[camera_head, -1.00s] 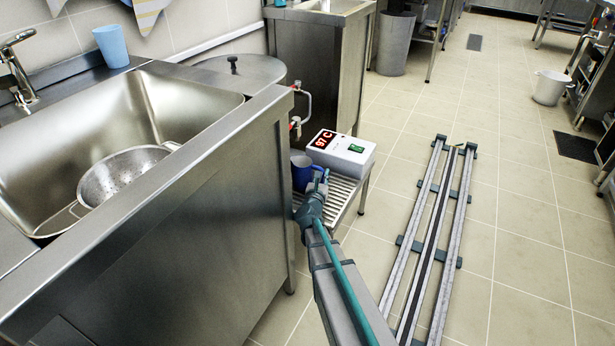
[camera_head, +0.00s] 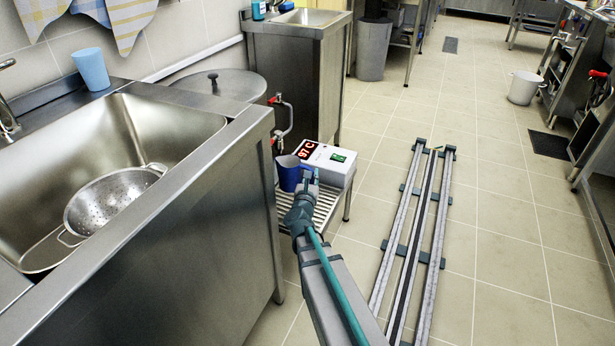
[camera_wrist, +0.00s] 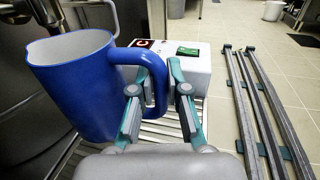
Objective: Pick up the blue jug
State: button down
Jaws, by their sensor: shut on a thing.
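The blue jug (camera_wrist: 75,85) fills the left of the wrist view, its open top up and a little tilted, its handle to the right. My gripper (camera_wrist: 160,105) is shut on the jug's handle, with the handle between the fingers. In the head view the jug (camera_head: 288,173) is over the slatted rack, beside the white box. My gripper (camera_head: 305,186) is small there and partly hides the jug. I cannot tell whether the jug's base touches the rack.
The white box with a red 97 C display (camera_head: 325,163) stands on the slatted rack (camera_head: 327,208), right by the jug. A steel sink unit (camera_head: 190,235) stands at the left. Red-handled taps (camera_head: 277,140) are behind the jug. Floor rails (camera_head: 410,240) run at the right.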

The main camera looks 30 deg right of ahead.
jog(key=s+r+p, duration=0.3)
jog(key=s+p, duration=0.4)
jog(key=s, duration=0.1)
jog(key=shift+s+a+r, duration=0.25)
jog(key=shift+a+r, duration=0.05)
jog(key=shift+r, duration=0.1)
dwell(0.4)
